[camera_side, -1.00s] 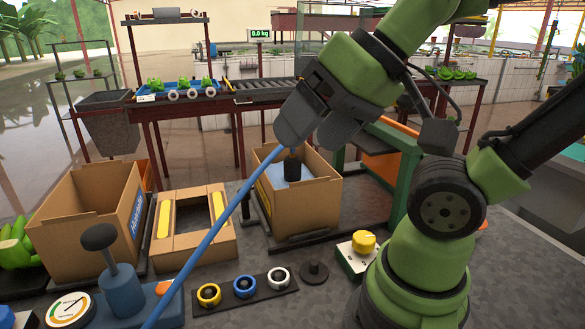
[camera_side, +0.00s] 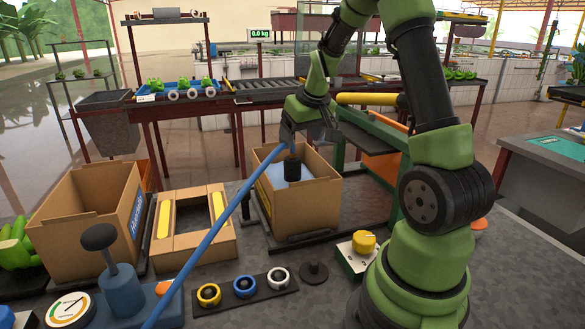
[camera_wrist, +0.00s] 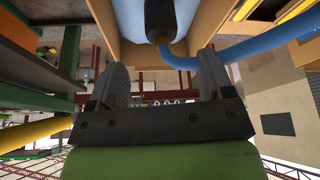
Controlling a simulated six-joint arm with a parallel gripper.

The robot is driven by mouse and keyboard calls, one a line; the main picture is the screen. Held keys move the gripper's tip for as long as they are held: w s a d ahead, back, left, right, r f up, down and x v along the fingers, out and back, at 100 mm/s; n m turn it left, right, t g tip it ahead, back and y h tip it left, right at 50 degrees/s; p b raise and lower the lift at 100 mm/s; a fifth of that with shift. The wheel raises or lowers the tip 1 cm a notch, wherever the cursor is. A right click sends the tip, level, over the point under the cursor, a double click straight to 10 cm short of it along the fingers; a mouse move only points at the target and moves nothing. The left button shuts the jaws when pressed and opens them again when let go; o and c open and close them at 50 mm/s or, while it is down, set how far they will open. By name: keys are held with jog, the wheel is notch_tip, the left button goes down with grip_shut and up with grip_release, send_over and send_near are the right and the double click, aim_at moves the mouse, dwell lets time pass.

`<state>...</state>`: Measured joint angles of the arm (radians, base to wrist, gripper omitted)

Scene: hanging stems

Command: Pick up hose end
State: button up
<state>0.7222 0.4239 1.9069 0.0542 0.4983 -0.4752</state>
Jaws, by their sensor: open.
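The blue hose (camera_side: 216,228) rises from the lower left in the side view and bends over near my gripper. Its black end (camera_side: 292,168) hangs down over the open cardboard box with a blue inside (camera_side: 325,195). The black end also shows at the top middle of the wrist view (camera_wrist: 160,18), with the blue hose (camera_wrist: 262,52) running off to the right. My gripper (camera_side: 306,138) is just above the hose end, open. In the wrist view its two dark fingers stand apart (camera_wrist: 162,75), and the black end lies beyond their tips, roughly between them. Contact with the hose cannot be told.
Another open cardboard box (camera_side: 95,215) and a low cardboard frame with yellow pads (camera_side: 192,250) stand to the left. A green frame (camera_side: 375,135) and a yellow bar (camera_side: 368,99) are close on the right. Knobs (camera_side: 245,287) sit in front.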

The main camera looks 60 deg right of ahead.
aim_at(294, 158)
jog(key=x, duration=0.9)
jog(key=shift+f, duration=0.1)
jog(key=c, duration=1.1)
jog(key=shift+c, duration=0.3)
